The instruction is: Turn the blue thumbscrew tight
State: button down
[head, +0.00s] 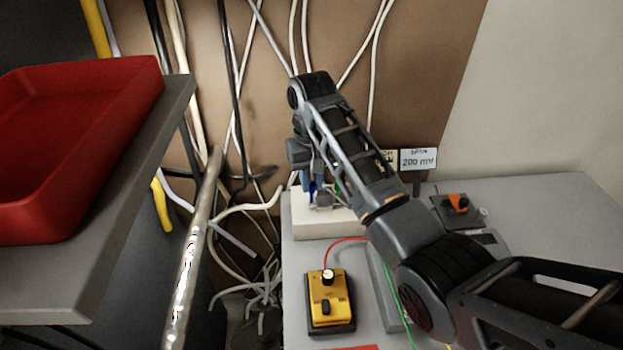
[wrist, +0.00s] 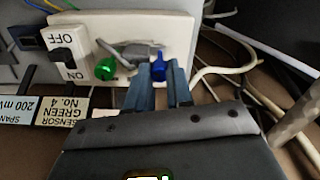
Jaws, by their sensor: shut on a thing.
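The blue thumbscrew (wrist: 157,62) is on a cream panel (wrist: 182,30), to the right of a green thumbscrew (wrist: 106,68) in the wrist view. A grey connector piece (wrist: 130,51) lies between the two screws. My gripper (wrist: 161,74) reaches the blue thumbscrew with a finger on each side and is shut on it. In the head view the cream block (head: 322,224) stands at the back left of the grey bench, and my arm hides much of the gripper and screws. The blue thumbscrew's thread and seating are hidden.
An ON/OFF switch (wrist: 66,55) is beside the green screw. A red tray (head: 95,150) on a grey shelf and a metal pole (head: 190,255) are at left. Cables hang behind.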

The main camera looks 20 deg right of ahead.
jog(key=m, duration=0.4)
jog(key=shift+m, duration=2.2)
jog(key=c, duration=1)
grip_release()
